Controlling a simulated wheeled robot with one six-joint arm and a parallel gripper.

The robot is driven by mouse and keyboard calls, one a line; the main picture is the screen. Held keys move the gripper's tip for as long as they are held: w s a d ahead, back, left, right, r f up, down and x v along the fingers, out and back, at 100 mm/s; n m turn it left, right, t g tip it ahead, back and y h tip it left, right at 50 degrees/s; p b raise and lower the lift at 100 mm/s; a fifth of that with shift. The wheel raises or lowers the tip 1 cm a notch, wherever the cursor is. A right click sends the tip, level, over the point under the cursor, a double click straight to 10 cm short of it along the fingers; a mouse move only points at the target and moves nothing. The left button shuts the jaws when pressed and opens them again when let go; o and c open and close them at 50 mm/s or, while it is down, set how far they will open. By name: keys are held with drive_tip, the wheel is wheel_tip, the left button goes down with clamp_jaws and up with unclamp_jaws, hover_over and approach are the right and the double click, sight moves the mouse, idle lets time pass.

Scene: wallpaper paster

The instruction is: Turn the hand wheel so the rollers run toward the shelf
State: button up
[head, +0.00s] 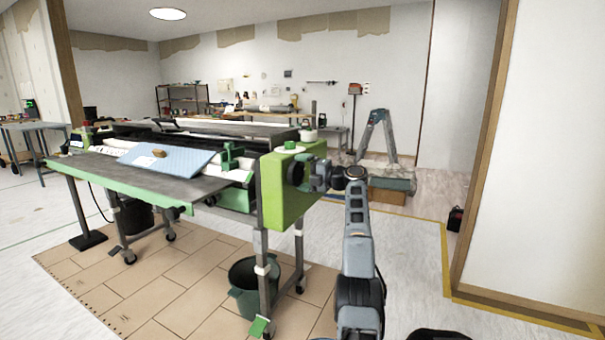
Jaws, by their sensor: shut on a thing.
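The wallpaper paster is a long grey and green machine on wheeled legs, with a bright green end housing (285,215) at its right. The dark hand wheel (296,174) sits on the right face of this housing, partly hidden by my gripper. My gripper (312,178) reaches in from the right and is shut on the hand wheel. White rollers (205,168) run along the machine and are partly covered. A blue patterned sheet (180,157) with a brown object (159,153) lies on the front table (95,172). A dark shelf (181,87) stands at the back wall.
A green bucket (248,290) stands under the housing on brown floor sheeting (160,300). A stepladder (385,137) and cardboard box (387,196) stand behind my arm. A wood-edged wall (550,150) closes the right side. The pale floor between is mostly clear.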

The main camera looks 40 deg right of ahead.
drive_tip(key=shift+f+n, duration=0.1)
drive_tip(key=shift+n, duration=0.8)
drive_tip(key=o, duration=0.5)
drive_tip(key=shift+s, duration=0.1)
